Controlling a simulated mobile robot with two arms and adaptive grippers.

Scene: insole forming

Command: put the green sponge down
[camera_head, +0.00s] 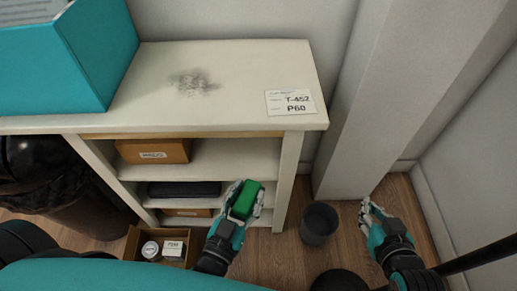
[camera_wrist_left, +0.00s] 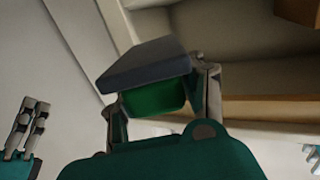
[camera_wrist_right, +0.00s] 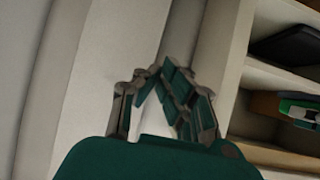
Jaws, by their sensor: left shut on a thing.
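The green sponge (camera_head: 246,200) is held between the fingers of my left gripper (camera_head: 242,198), in front of the lower shelves in the head view. In the left wrist view the sponge (camera_wrist_left: 153,99) shows green below a dark grey layer, with a finger on each side. My right gripper (camera_head: 372,210) is empty, low at the right, beyond the dark bin. In the right wrist view its fingertips (camera_wrist_right: 158,72) come together with nothing between them. A grey powdery patch (camera_head: 193,83) lies on the white shelf unit's top (camera_head: 235,68).
A teal box (camera_head: 75,65) stands at the top's left, and a label card (camera_head: 290,103) lies at its right. Shelves hold a cardboard box (camera_head: 154,151) and a dark flat item (camera_head: 184,189). A grey bin (camera_head: 319,223) and an open box (camera_head: 133,240) stand on the floor. The top's middle has free room.

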